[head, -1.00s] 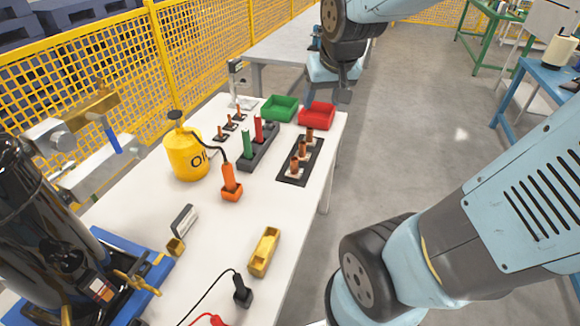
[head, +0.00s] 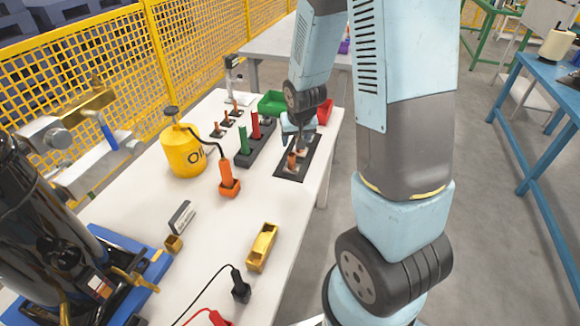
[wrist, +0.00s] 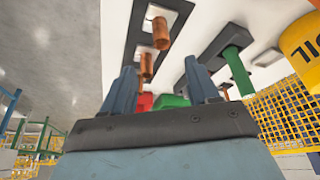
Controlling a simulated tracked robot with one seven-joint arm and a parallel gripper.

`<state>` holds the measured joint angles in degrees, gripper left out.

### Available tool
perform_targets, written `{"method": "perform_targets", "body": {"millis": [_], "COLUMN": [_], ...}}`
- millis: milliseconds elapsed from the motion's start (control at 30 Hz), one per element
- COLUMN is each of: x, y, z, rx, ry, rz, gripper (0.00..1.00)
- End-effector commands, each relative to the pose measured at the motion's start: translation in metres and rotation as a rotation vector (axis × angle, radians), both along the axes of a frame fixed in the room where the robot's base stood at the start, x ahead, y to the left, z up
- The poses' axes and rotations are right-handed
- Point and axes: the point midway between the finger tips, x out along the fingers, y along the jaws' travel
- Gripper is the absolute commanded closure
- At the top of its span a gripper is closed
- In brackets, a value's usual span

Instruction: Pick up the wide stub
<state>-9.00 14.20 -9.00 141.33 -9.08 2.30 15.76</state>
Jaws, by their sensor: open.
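Copper-coloured stubs stand on a long dark plate (head: 284,174) at the right side of the white table. The nearest stub (head: 291,161) is clear in the head view; those behind it are partly hidden by my arm. The wrist view shows two of these stubs plainly, one stub (wrist: 161,33) apart from my fingers and another (wrist: 146,67) seen between the fingertips. I cannot tell for sure which is the wide stub. My gripper (wrist: 160,80) is open and empty, over the plate's far part. In the head view its fingertips are hard to make out.
A holder (head: 256,150) with green and red handles stands left of the plate. Smaller stubs on small dark bases (head: 226,123) are farther left. A green bin (head: 272,102) and a partly hidden red bin (head: 325,113) are behind. A yellow oil can (head: 183,152) stands left.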

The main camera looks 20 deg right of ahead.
Motion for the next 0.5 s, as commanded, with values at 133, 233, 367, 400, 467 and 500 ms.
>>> {"method": "perform_targets", "body": {"millis": [133,233,367,400,467,500], "x": [0.004,0.008,0.013,0.015,0.017,0.019], "y": [0.000,-0.001,-0.001,-0.001,-0.002,-0.002], "z": [-0.010,-0.020,-0.034,-0.039,-0.045,-0.050], "rx": [0.000,0.000,-0.001,-0.001,-0.001,0.000], "ry": [0.002,0.002,0.002,0.003,0.003,0.003], "rz": [-0.001,-0.001,0.000,0.000,0.000,-0.001], "gripper": [0.40,0.40,0.40,0.40,0.40,0.40]}}
